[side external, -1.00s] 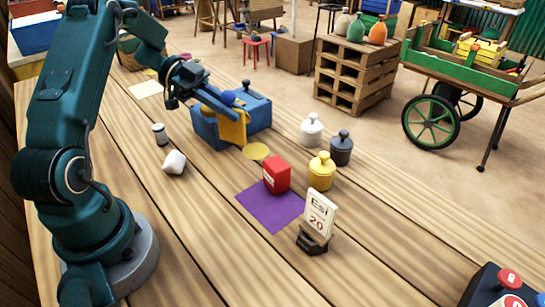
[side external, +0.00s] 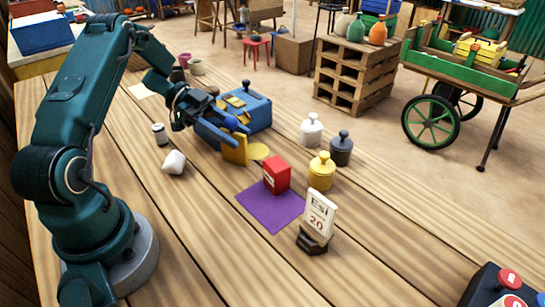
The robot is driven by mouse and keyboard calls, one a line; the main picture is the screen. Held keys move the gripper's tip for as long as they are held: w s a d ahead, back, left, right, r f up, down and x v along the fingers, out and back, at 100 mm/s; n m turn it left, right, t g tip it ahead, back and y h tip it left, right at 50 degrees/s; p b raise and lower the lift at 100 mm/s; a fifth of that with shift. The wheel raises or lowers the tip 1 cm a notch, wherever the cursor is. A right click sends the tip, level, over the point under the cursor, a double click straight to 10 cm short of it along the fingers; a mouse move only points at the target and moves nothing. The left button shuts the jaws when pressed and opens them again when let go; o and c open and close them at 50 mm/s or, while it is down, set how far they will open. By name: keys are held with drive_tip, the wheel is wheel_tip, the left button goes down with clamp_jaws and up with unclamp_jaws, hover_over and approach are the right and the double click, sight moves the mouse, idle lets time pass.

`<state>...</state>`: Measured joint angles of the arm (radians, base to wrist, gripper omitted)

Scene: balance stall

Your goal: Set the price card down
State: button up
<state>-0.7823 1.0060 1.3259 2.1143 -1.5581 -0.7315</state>
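A white price card (side external: 320,212) marked "Esi 20" stands upright in a dark holder (side external: 312,242) on the table, right of a purple mat. My gripper (side external: 234,130) is in the middle of the picture, well to the upper left of that card. Its fingers appear shut on a flat yellow piece (side external: 235,149), which hangs beside the blue box. I see no writing on this piece. I cannot tell whether its lower edge touches the table.
The blue box (side external: 258,108) is right behind my gripper. A red block (side external: 276,175) sits on the purple mat (side external: 262,209). A yellow disc (side external: 258,151) lies near the held piece. Yellow (side external: 321,171), grey (side external: 341,148) and white (side external: 311,129) knobbed weights stand right.

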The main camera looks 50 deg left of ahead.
drive_tip(key=shift+r, duration=0.15)
drive_tip(key=shift+s+a+r, duration=0.1)
drive_tip(key=shift+a+r, duration=0.05)
drive_tip(key=shift+a, duration=0.15)
drive_tip(key=v, duration=1.1)
drive_tip(key=w+d+r+t+y, duration=0.3)
drive_tip(key=w+r+t, duration=0.3)
drive_tip(key=w+r, duration=0.55)
drive_tip(key=w+d+r+n+t+y, duration=0.3)
drive_tip(key=w+r+n+t+y, duration=0.4)
drive_tip(key=r, duration=0.5)
drive_tip(key=s+d+f+n+g, duration=0.2)
drive_tip(key=s+d+f+g, duration=0.2)
drive_tip(key=s, duration=0.5)
drive_tip(key=s+d+f+n+g+y, duration=0.1)
drive_tip(key=s+d+f+n+g, duration=0.1)
drive_tip(key=s+d+f+g, duration=0.2)
drive_tip(key=s+d+f+n+g+y, duration=0.1)
drive_tip(key=s+d+f+g, duration=0.3)
drive_tip(key=s, duration=1.1)
drive_tip(key=d+f+n, duration=0.1)
drive_tip(key=d+f, duration=0.2)
drive_tip(key=f, duration=0.3)
drive_tip(key=shift+s+n+g, duration=0.3)
drive_tip(key=shift+s, duration=0.05)
